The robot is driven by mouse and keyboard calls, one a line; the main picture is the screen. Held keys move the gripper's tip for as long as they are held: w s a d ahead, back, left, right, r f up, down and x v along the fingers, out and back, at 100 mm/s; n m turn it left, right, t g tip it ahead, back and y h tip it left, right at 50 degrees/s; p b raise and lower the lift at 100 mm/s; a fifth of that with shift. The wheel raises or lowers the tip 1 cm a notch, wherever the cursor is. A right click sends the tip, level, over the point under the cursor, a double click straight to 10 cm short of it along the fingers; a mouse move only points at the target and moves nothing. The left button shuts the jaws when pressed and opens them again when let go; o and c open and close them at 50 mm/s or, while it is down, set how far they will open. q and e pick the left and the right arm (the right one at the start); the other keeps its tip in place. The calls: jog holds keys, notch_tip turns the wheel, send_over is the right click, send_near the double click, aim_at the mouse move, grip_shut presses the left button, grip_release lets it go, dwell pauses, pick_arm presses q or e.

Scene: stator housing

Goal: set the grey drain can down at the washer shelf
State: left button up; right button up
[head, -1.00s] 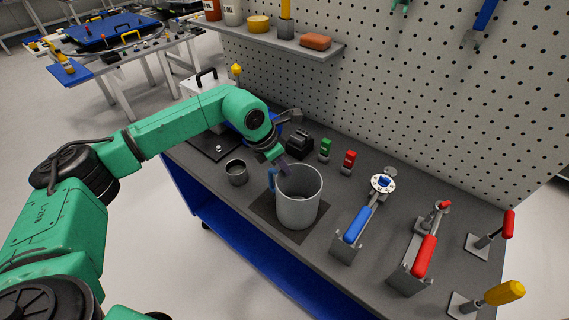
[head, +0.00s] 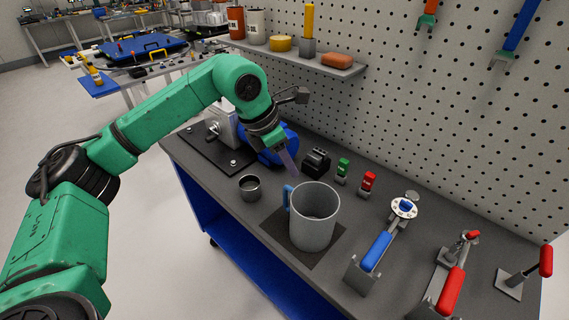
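The grey drain can (head: 314,225) stands upright on a dark square mat (head: 279,228) on the bench, with its blue handle (head: 287,198) on the left side. My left gripper (head: 288,163) points down behind and above the handle and appears clear of the can. Its fingers overlap in this view, so their opening cannot be judged. A grey wall shelf (head: 312,60) on the pegboard holds several items; I cannot tell whether it is the washer shelf. My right gripper is not in view.
A small metal cup (head: 249,188) is left of the can. A black block (head: 317,162), a green clamp (head: 343,170) and a red clamp (head: 368,183) stand behind it. Blue-handled (head: 376,251) and red-handled (head: 451,291) toggle clamps fill the right side. A blue motor (head: 272,147) is behind my gripper.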

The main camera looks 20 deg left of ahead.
pick_arm(q)
jog(key=v, duration=0.2)
jog(key=shift+a+r, duration=0.1)
jog(key=shift+r, duration=0.2)
jog(key=s+d+f+n+g+h+b, duration=0.2)
jog(key=s+d+f+n+g+h, duration=0.2)
jog(key=s+d+n+h, duration=0.6)
jog(key=w+a+f+n+t+h, duration=0.25)
jog(key=a+n+t+h, duration=0.3)
jog(key=n+t, duration=0.4)
jog(key=n+t+y, duration=0.6)
jog(key=n+y, duration=0.3)
jog(key=n, duration=1)
send_near(286, 204)
jog(key=shift+m, duration=0.25)
jog(key=w+r, duration=0.1)
jog(key=w+d, duration=0.1)
jog(key=w+r, duration=0.1)
jog(key=w, duration=0.1)
jog(key=shift+w+d+r+b, duration=0.1)
jog(key=shift+d+r+b, duration=0.15)
jog(key=shift+r+b, duration=0.15)
jog(key=p+x, duration=0.1)
jog(key=x, duration=0.4)
jog(key=shift+d, duration=0.2)
jog(key=shift+w+d+f, duration=0.15)
jog(key=shift+w+d, duration=0.1)
jog(key=shift+w, duration=0.15)
jog(key=shift+s, duration=0.1)
grip_shut()
